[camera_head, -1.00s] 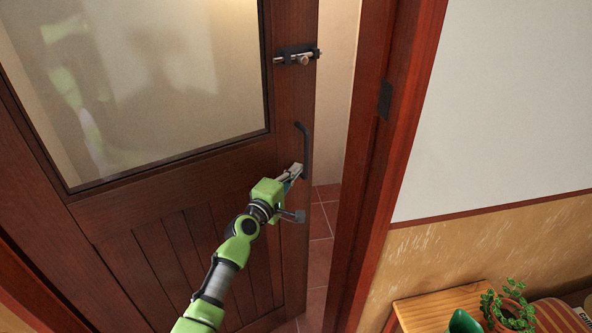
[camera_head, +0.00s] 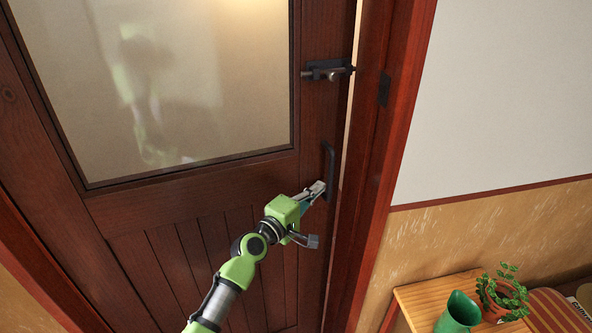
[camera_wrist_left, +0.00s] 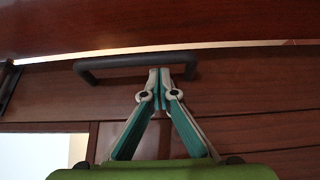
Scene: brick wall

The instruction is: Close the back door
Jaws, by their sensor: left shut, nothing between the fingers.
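The back door (camera_head: 195,200) is dark red-brown wood with a large glass pane. It stands slightly ajar, with a narrow light gap between its right edge and the door frame (camera_head: 385,150). Its black handle (camera_head: 328,172) is near that edge, with a bolt latch (camera_head: 328,71) above. My left gripper (camera_head: 321,187) is shut at the lower end of the handle in the head view. In the left wrist view its fingertips (camera_wrist_left: 159,72) meet at the handle bar (camera_wrist_left: 115,66), with nothing between them. Whether they touch the door is hard to tell. My right gripper is not in view.
A wooden table (camera_head: 415,298) stands at the lower right against the wall, holding a green jug (camera_head: 459,312) and a potted plant (camera_head: 500,293). A dark plate (camera_head: 384,90) sits on the frame.

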